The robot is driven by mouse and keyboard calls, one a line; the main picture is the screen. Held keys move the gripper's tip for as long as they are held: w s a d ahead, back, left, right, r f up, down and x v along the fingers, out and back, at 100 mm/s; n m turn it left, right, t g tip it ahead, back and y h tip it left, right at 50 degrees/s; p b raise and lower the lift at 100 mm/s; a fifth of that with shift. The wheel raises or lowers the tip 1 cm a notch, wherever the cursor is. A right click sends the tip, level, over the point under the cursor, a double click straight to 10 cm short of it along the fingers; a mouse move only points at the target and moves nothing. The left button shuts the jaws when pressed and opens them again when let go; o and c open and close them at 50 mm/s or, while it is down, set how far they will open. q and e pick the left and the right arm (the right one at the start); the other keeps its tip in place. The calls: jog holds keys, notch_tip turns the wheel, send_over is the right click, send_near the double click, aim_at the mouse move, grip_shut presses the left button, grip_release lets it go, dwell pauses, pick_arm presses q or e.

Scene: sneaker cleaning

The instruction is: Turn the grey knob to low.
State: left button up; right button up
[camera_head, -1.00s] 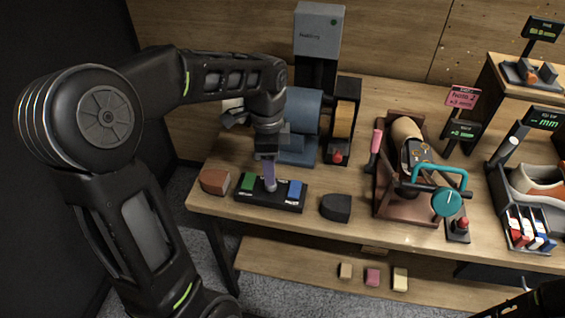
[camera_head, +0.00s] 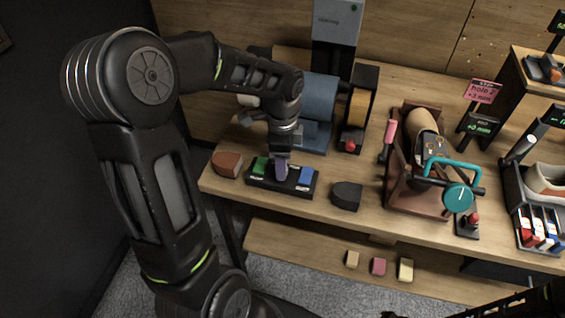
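A small black panel (camera_head: 300,191) lies near the front left edge of the workbench. My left gripper (camera_head: 281,165) points down onto the middle of this panel, between the two blocks. A narrow greyish-purple piece shows at its tip; I cannot tell whether it is a finger or part of a knob. The grey knob is not clearly visible. The gap between the fingers cannot be made out. My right gripper is not in view; only a dark arm part shows at the bottom right.
A brown block (camera_head: 228,163) and a dark block (camera_head: 346,196) flank the panel closely. A grey-blue machine with a red button (camera_head: 350,146) stands behind. A shoe stand with a teal dial (camera_head: 457,198) is to the right. Small blocks lie on the lower shelf (camera_head: 290,251).

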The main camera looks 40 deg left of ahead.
pick_arm(q)
jog(key=shift+f, duration=0.75)
grip_shut()
